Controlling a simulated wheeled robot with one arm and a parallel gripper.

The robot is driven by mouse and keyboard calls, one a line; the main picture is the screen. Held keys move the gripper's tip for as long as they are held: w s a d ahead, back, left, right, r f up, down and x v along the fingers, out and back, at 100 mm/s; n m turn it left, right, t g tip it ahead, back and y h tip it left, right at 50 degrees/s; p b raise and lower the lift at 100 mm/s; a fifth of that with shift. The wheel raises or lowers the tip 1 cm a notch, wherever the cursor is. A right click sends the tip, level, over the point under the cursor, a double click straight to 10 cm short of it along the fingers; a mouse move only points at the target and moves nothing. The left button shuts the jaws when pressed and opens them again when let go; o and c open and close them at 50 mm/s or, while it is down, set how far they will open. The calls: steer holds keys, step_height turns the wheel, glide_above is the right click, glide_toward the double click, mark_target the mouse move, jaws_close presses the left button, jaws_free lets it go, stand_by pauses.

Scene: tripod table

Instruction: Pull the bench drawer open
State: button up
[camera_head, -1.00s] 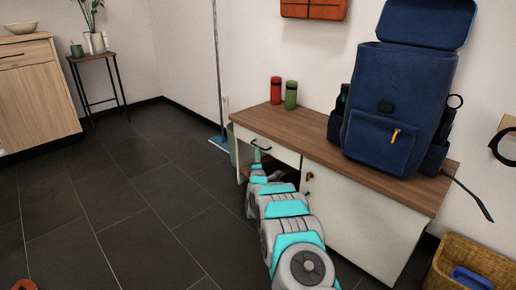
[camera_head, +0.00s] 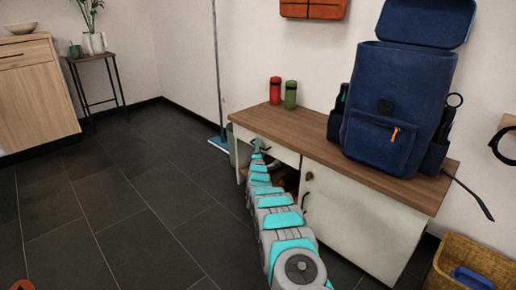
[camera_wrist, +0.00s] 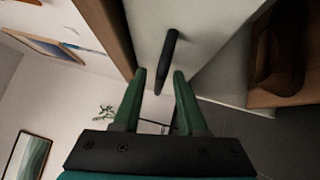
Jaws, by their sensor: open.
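The bench (camera_head: 310,150) has a brown wooden top and white fronts. Its drawer (camera_head: 283,153) is the narrow white front under the top at the left, and it looks shut. The drawer's dark bar handle (camera_wrist: 169,50) shows in the wrist view against the white drawer front (camera_wrist: 205,30). My gripper (camera_wrist: 159,73) has green fingers, open, at the handle. The handle's near end reaches into the gap between the fingertips; I cannot tell whether they touch it. In the head view my gripper (camera_head: 257,143) is at the drawer front and mostly hides the handle.
An open shelf space (camera_wrist: 280,55) lies below the drawer, beside a white cupboard door (camera_head: 345,210). A blue backpack (camera_head: 390,115), a red bottle (camera_head: 275,90) and a green bottle (camera_head: 290,95) stand on the bench. A wicker basket (camera_head: 455,255) is at the right. Floor at the left is clear.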

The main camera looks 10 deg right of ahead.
jaws_close()
stand_by(1.4)
